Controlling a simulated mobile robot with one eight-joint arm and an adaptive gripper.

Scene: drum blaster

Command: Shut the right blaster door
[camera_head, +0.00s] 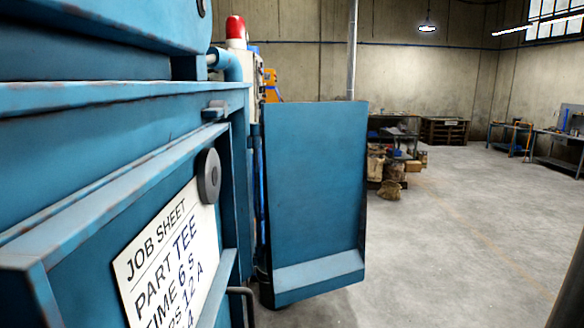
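The blaster (60,130) is a large worn blue machine that fills the left of the view, close to the camera. A blue door panel (315,190), which I take to be the right blaster door, stands out from the machine's far side, swung open. Its left edge is beside a thin vertical blue post or pipe. Its lower part has an angled ledge. A white job sheet (165,255) is fixed on the near blue panel, with a round grey disc (209,176) at its upper corner. My gripper is not in view.
Open concrete floor (450,230) lies to the right of the door. Sacks (391,180) and a workbench stand behind it, with more benches (510,137) along the far walls. A red lamp (236,28) tops the machine. A dark edge cuts the lower right corner.

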